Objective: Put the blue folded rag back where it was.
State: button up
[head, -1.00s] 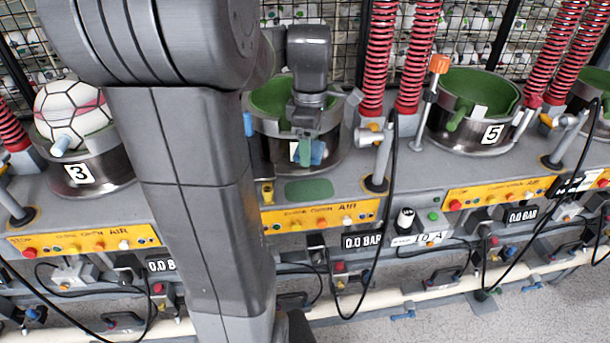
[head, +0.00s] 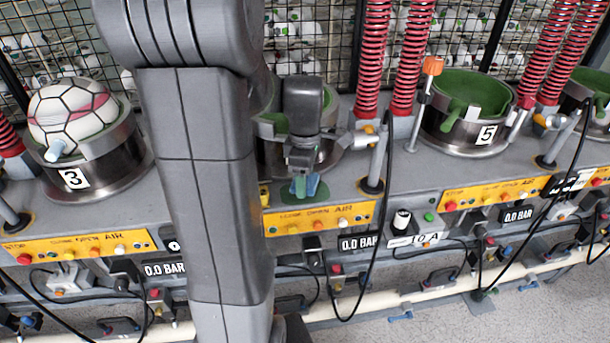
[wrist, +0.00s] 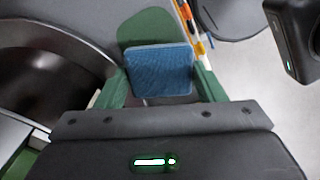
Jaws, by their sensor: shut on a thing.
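The blue folded rag (wrist: 160,72) is between the two green fingers of my gripper (wrist: 161,84) in the wrist view. My gripper is shut on it. In the head view my gripper (head: 303,187) points down in front of the middle press pot (head: 270,155), above the yellow control strip, and the rag (head: 313,185) shows as a small blue patch at the fingertips. A flat green pad (wrist: 148,25) lies on the grey bench under the rag and extends beyond it in the wrist view. Whether the rag touches the pad I cannot tell.
A pot marked 3 (head: 95,170) holds a white ball (head: 70,115) at left. An empty green-lined pot marked 5 (head: 470,132) stands at right. A grey post (head: 375,160) with a black hose stands right of my gripper. The yellow control strip (head: 320,217) carries buttons.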

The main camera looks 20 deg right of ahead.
jog(key=shift+f, duration=0.45)
jog(key=o, duration=1)
jog(key=shift+r, duration=0.6)
notch_tip(320, 180, up, 12)
